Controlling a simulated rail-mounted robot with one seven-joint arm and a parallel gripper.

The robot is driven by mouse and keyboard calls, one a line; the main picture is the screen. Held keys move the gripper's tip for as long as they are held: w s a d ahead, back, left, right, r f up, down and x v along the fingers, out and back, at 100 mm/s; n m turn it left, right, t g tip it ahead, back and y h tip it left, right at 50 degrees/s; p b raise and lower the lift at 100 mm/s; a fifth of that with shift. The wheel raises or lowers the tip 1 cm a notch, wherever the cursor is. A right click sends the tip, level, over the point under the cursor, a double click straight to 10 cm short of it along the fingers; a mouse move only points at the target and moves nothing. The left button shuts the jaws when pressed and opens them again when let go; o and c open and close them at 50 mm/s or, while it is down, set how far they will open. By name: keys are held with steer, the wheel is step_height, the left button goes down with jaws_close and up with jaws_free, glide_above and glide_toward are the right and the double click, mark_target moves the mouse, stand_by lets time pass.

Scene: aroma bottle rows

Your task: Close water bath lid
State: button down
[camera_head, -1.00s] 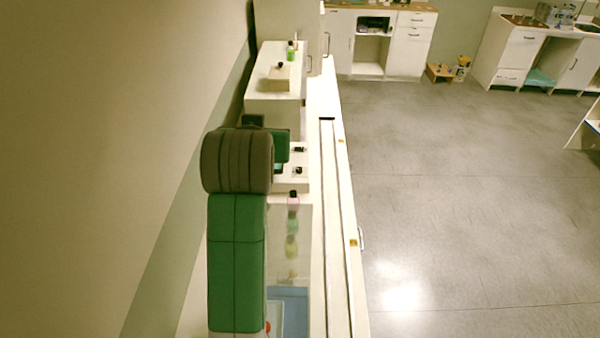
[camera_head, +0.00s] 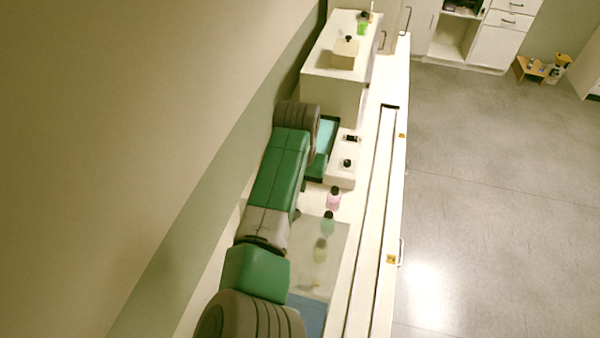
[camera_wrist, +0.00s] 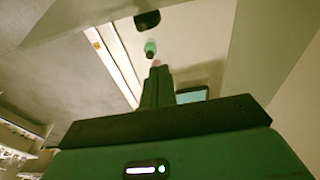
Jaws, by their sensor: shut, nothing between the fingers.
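The water bath (camera_head: 342,176) is a low white unit with small black parts on top, against the side of a taller white box in the head view. A teal surface with a dark green edge (camera_head: 327,137) shows on its left, partly behind my arm; I cannot tell whether it is the lid or the basin. A teal patch (camera_wrist: 192,95) also shows in the wrist view, right of the fingers. My gripper (camera_wrist: 157,72) has its fingers together and empty in the wrist view.
A pink bottle (camera_head: 333,197), a green bottle (camera_head: 328,222) and a yellowish bottle (camera_head: 320,250) stand in a row in front of the bath, the latter two behind a clear panel (camera_head: 335,275). A white box (camera_head: 335,90) stands beyond. The wall is close on the left.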

steer(key=shift+s+a+f+p, duration=0.25)
steer(key=shift+s+f+p, duration=0.4)
steer(key=shift+s, duration=0.2)
steer(key=shift+s+a+f+p, duration=0.25)
steer(key=shift+s+f+p, duration=0.35)
steer(key=shift+s, duration=0.2)
